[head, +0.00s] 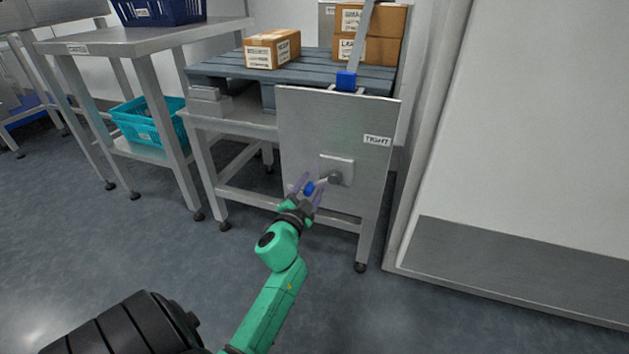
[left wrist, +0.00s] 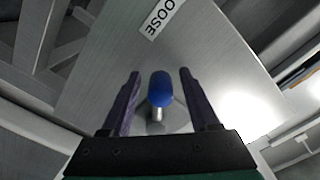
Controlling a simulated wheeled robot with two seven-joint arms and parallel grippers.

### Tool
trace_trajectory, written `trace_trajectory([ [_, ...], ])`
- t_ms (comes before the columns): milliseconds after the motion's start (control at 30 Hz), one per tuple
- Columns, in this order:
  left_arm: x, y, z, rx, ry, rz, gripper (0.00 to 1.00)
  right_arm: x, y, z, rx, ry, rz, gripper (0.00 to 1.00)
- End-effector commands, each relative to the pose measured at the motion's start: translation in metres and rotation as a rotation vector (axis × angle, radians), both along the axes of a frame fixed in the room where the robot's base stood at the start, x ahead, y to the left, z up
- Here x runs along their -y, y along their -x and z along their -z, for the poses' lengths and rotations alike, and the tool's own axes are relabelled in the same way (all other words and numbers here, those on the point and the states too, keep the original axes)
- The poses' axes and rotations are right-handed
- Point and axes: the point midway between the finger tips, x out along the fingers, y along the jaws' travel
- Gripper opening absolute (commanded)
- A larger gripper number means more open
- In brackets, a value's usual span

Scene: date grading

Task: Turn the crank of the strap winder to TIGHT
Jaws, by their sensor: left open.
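The strap winder's grey metal panel (head: 310,130) stands upright at the front of the pallet stand. A white TIGHT label (head: 377,140) is at its upper right. A label ending in "OOSE" (left wrist: 161,17) shows in the left wrist view. The crank hub (head: 335,177) sits on a light plate, and its arm points left and down to a blue knob (head: 308,188). My left gripper (head: 307,186) is open, with its fingers on either side of the blue knob. The knob also shows between the fingers in the left wrist view (left wrist: 160,89), with gaps on both sides.
A blue-grey pallet (head: 220,67) on the stand bears cardboard boxes (head: 271,49). A strap (head: 361,40) with a blue piece (head: 346,81) runs over the panel's top. A steel table (head: 130,40) with a teal crate (head: 140,122) is at left. A white wall is at right.

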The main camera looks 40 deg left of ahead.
Motion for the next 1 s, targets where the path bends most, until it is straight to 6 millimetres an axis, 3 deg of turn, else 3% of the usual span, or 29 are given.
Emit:
trace_trajectory([
  [133,0.0001,0.0001,0.0001,0.0,0.0,0.0,0.61,0.0002,0.0002,-0.0003,0.0,0.0,0.001,0.9],
  [167,0.0001,0.0,0.0001,0.0,0.0,0.0,0.58,0.0003,0.0003,-0.0003,0.0,0.0,0.001,0.9],
  [300,0.0001,0.0,0.0002,-0.001,0.0,0.001,0.04,0.0005,0.0002,-0.0003,0.0,0.0,0.001,0.9],
  [333,0.0001,0.0,0.0002,-0.001,0.0,0.001,0.0,0.0005,0.0002,-0.0003,0.0,0.0,0.001,0.9],
  [1000,0.0001,0.0,0.0005,-0.001,0.0,0.001,0.0,0.0008,0.0001,-0.0005,0.0,-0.002,0.003,0.9],
])
